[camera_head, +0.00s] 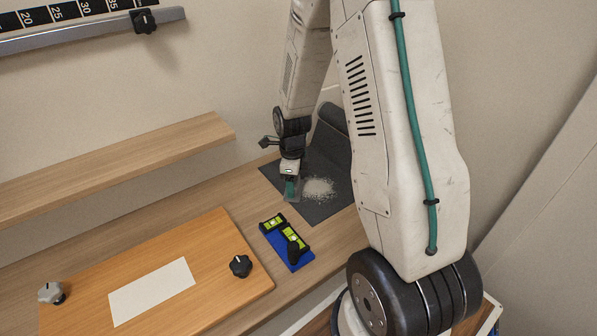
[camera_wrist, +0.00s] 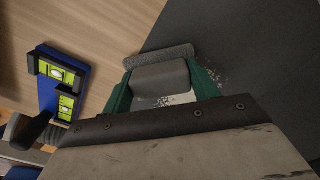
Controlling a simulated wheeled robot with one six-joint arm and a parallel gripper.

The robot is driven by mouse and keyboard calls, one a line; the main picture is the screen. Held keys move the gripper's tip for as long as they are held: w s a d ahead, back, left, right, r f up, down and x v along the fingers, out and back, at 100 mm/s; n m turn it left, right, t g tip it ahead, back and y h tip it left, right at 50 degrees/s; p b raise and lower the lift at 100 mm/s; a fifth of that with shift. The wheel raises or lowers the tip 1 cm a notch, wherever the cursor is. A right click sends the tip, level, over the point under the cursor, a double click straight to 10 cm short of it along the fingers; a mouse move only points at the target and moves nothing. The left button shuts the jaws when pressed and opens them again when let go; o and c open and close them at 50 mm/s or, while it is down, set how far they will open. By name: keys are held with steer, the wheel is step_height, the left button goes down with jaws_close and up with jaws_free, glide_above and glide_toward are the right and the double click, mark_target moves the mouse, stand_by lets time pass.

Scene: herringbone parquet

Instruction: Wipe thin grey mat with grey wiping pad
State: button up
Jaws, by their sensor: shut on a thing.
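The thin grey mat (camera_head: 325,158) lies on the wooden worktop with its far right end rolled up. It fills the right of the wrist view (camera_wrist: 262,60). A pile of pale grains (camera_head: 319,187) lies on the mat; some grains show beside and behind the pad in the wrist view (camera_wrist: 213,75). My gripper (camera_head: 291,187) is over the mat's left part, left of the pile. Its green fingers (camera_wrist: 160,92) are shut on the grey block of the wiping pad (camera_wrist: 160,57). The pad spans the mat's edge in the wrist view; I cannot tell whether it touches.
A blue level with green vials (camera_head: 287,242) lies near the mat's front left, also in the wrist view (camera_wrist: 62,85). An orange wooden board (camera_head: 215,270) with knobs and a white sheet (camera_head: 151,291) is at front left. A wooden shelf (camera_head: 120,160) runs along the wall.

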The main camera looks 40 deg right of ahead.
steer(key=shift+r, duration=3.9)
steer(key=shift+o, duration=1.4)
steer(key=c, duration=0.3)
